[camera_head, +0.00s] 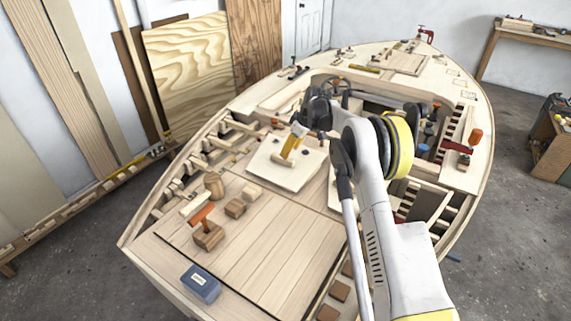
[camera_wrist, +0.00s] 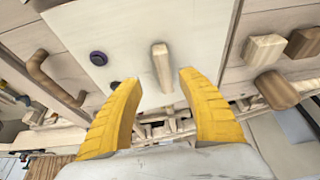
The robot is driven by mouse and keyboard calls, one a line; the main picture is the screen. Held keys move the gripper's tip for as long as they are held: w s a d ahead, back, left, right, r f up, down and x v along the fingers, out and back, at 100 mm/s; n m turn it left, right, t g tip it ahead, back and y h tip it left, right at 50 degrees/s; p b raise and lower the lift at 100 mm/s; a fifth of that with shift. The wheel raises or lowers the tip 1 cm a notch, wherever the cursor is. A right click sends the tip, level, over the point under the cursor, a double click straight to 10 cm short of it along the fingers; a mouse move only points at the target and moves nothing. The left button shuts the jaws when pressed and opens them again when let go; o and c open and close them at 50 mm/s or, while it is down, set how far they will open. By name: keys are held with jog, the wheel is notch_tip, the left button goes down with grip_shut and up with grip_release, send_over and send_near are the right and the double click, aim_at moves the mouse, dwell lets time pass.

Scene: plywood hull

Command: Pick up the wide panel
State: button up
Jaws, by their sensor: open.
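A pale, flat, square panel (camera_head: 300,178), which I take to be the wide panel, lies on the hull deck left of my arm. In the wrist view the panel (camera_wrist: 125,25) fills the upper middle, with a short wooden bar handle (camera_wrist: 162,70) standing on it and a dark round knob or hole (camera_wrist: 98,58) to the left. My gripper (camera_head: 293,142) is above the panel in the head view. In the wrist view its yellow fingers (camera_wrist: 158,80) are spread apart, one on either side of the handle in the picture, with nothing visibly held.
In the wrist view, blocks (camera_wrist: 264,48) are on the right and a curved wooden handle (camera_wrist: 52,75) is on the left. Open ribbed framing borders the deck.

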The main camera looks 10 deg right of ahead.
aim_at(281, 158)
jog(key=b+x, duration=0.1)
jog(key=x, duration=0.2)
jog(key=b+x, duration=0.1)
jog(key=x, duration=0.1)
jog(key=shift+s+a+f+b, duration=0.1)
jog(key=shift+a+f+b, duration=0.2)
jog(key=shift+a, duration=0.1)
jog(key=shift+r, duration=0.15)
grip_shut()
